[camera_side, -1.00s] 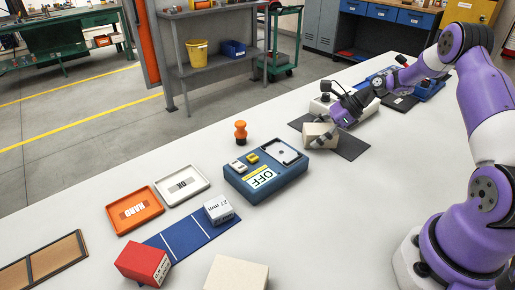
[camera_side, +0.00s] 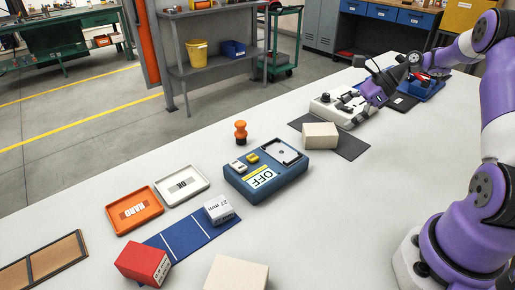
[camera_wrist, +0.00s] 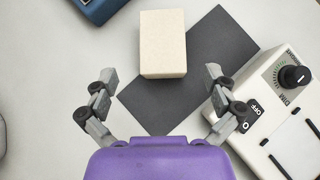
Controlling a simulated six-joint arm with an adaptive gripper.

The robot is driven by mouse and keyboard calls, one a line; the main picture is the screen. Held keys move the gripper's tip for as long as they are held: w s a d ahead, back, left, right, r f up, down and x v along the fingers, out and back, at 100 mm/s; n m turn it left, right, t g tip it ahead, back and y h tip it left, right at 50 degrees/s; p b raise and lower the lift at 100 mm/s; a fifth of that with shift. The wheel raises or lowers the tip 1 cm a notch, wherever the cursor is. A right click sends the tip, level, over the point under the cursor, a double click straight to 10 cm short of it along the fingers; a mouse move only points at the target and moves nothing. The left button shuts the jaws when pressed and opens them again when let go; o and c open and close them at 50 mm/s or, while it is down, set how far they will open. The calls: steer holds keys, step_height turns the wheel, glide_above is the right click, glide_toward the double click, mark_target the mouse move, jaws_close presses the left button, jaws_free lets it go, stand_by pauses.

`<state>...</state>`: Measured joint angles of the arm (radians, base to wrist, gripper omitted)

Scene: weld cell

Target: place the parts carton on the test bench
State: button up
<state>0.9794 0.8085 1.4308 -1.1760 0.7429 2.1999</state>
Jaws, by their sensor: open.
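A plain beige box (camera_side: 320,137), which I take as the parts carton, stands partly on a dark grey mat (camera_side: 352,147). It overlaps the mat's near-left edge. The wrist view shows the box (camera_wrist: 163,44) beyond my fingertips, with the mat (camera_wrist: 205,62) beneath and to its right. My gripper (camera_side: 354,99) is open and empty, behind and above the box, near a white control unit (camera_side: 334,107). In the wrist view my gripper (camera_wrist: 160,77) has its fingers spread wide, apart from the box. No label shows which surface is the test bench.
Further left are trays, a blue strip (camera_side: 187,238), a red box (camera_side: 142,263) and another beige block (camera_side: 237,274). The table's right-front area is clear.

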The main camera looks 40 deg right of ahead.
step_height(320, 180, up, 9)
steer(key=n+g+h, duration=0.1)
steer(key=n+h, duration=0.3)
steer(key=n, duration=0.8)
glide_above(328, 135)
steer(key=s+a, duration=0.2)
steer(key=a, duration=0.5)
steer(key=s+a+r+n+h, duration=0.1)
steer(key=s+a+r+n, duration=0.1)
steer(key=s+a+n, duration=0.2)
steer(key=shift+s+a+n, duration=0.15)
steer(key=shift+s+n, duration=0.2)
steer(key=shift+n, duration=0.75)
steer(key=s+n, duration=0.2)
steer(key=s+a+n+h, duration=0.1)
steer(key=s+n, duration=0.1)
steer(key=n, duration=0.1)
steer(key=s+n, duration=0.2)
steer(key=s, duration=0.1)
steer(key=shift+a+f+t+h, duration=0.15)
steer(key=shift+a+t+h, duration=0.15)
steer(key=shift+t+h, duration=0.1)
steer(key=shift+s+n, duration=0.15)
steer(key=shift+n, duration=0.25)
